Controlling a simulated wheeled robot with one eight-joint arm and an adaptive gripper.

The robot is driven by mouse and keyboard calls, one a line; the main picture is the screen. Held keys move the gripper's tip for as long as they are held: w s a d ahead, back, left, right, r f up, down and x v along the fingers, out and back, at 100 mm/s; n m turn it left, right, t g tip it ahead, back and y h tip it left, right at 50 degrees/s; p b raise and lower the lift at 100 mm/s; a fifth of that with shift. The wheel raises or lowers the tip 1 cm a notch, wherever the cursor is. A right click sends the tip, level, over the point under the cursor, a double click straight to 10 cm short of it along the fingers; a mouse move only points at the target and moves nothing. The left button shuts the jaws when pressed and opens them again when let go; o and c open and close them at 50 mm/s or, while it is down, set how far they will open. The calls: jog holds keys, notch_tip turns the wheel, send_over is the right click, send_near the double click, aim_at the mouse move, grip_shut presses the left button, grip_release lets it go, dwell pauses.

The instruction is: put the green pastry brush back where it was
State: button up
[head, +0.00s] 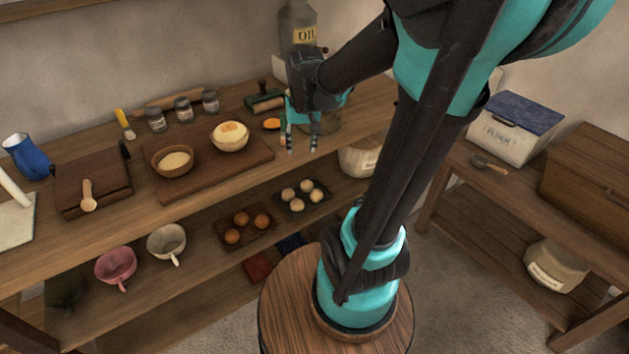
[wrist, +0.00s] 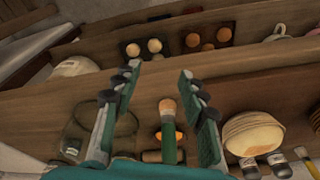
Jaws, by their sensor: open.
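The green pastry brush (wrist: 169,140) shows in the wrist view, with a green handle and a tan head, between the two fingers of my gripper (wrist: 160,70). There are gaps on both sides of it, so the fingers are apart and not closed on it. In the head view my gripper (head: 302,149) points down over the front part of the wooden shelf top (head: 330,150), right of the cutting board. There the brush is mostly hidden by my gripper. I cannot tell whether it touches the wood.
An orange oval thing (head: 271,124) and a rolling pin on a green stand (head: 265,104) lie behind my gripper. A glass oil bottle (head: 298,30) stands at the back. A yellow brush (head: 124,123) and several jars are farther left.

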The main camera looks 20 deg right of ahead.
jog(key=s+d+f+n+t, duration=0.1)
jog(key=s+f+t, duration=0.1)
jog(key=s+f, duration=0.6)
jog(key=s, duration=0.3)
jog(key=shift+d, duration=0.2)
jog(key=shift+f, duration=0.1)
dwell(0.3)
